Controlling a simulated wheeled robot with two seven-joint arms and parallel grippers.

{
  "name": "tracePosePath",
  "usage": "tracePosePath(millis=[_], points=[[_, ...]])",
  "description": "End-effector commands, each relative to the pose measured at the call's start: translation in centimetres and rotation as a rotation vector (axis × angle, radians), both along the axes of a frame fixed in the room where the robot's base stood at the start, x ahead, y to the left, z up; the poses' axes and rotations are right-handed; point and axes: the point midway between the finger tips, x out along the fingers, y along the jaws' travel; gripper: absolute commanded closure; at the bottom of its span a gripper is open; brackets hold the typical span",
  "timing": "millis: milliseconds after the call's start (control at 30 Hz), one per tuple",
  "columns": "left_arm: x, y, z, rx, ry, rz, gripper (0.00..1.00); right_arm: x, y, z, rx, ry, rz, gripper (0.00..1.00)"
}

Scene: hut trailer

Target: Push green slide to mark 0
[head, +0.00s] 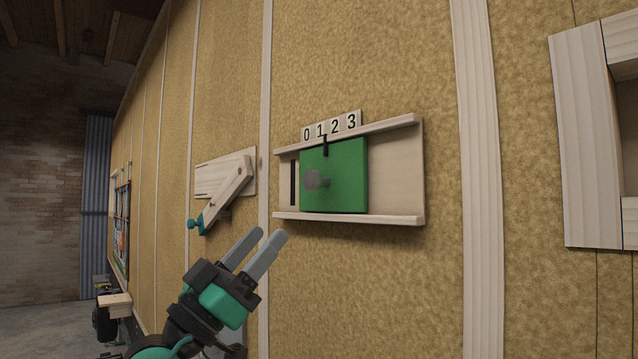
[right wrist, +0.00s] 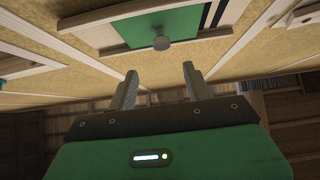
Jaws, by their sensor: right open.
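The green slide (head: 345,178) is a square panel with a grey round knob (head: 313,180) on its left part. It sits between the two rails of a wooden frame (head: 398,171) on the wall. Number tiles (head: 332,126) read 0, 1, 2, 3 above the top rail. A black pointer (head: 325,145) on the slide's top edge stands at about the 1. My right gripper (head: 267,236) is open and empty, below and left of the slide, apart from it. The slide (right wrist: 135,28) and knob (right wrist: 161,43) show ahead of the fingers in the right wrist view. My left gripper is not in view.
A wooden lever with a teal end (head: 228,195) is mounted on the wall left of the frame. A wooden box-like frame (head: 586,140) juts out at the far right. Vertical battens (head: 477,180) run up the wall. The frame's right portion is bare.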

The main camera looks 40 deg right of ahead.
Motion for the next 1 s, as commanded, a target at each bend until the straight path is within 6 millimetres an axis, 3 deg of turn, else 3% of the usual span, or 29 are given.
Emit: tracePosePath(millis=[600,1000], points=[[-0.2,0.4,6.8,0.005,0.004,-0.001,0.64,-0.7,-6.5,7.1,-0.001,0.002,-0.002,0.49],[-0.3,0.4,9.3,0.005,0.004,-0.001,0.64,-0.9,-9.3,9.5,-0.001,0.002,0.001,0.49]])
